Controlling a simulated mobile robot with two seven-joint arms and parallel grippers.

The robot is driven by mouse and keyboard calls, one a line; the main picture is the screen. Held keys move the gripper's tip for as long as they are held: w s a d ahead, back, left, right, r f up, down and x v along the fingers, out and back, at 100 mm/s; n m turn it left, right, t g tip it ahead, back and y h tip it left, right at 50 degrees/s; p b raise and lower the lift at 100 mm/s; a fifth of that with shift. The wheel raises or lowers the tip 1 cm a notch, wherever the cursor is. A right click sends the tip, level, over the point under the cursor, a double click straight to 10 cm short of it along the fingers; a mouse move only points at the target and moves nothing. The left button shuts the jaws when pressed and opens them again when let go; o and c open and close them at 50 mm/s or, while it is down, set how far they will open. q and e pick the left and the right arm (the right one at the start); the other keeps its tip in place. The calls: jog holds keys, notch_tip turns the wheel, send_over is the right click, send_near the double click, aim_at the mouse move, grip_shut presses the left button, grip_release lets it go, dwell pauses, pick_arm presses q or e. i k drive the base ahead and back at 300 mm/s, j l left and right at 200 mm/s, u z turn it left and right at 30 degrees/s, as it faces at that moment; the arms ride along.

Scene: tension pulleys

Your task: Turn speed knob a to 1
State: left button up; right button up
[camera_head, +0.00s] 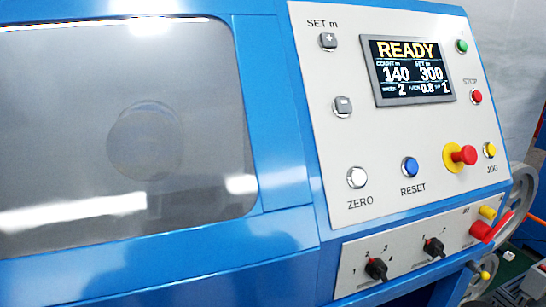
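Two black rotary knobs sit on the pale lower panel (350,257) of the blue machine. The left knob (376,269) has small numbers around it, with 1 at its left and 2 and 3 above. A small red mark shows near its upper left, but I cannot tell for certain which number it points to. The right knob (434,248) also has small numbers above it, too small to read surely. Lettering that tells which one is knob a is not readable. The display (413,70) reads READY, 140 and 300, with 2, 0.8 and 1 below. Neither gripper is in view.
The upper panel carries a white ZERO button (356,178), a blue RESET button (410,167), a red mushroom button (463,155) and a yellow JOG button (490,150). A red fitting (482,230) sticks out right of the knobs. A large window (60,120) fills the left.

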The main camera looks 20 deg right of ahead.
aim_at(377, 268)
jog(key=z, duration=0.4)
jog(key=l+z, duration=0.15)
jog(key=z, duration=0.65)
jog(key=l+z, duration=0.1)
jog(key=z, duration=0.35)
jog(key=i, duration=0.05)
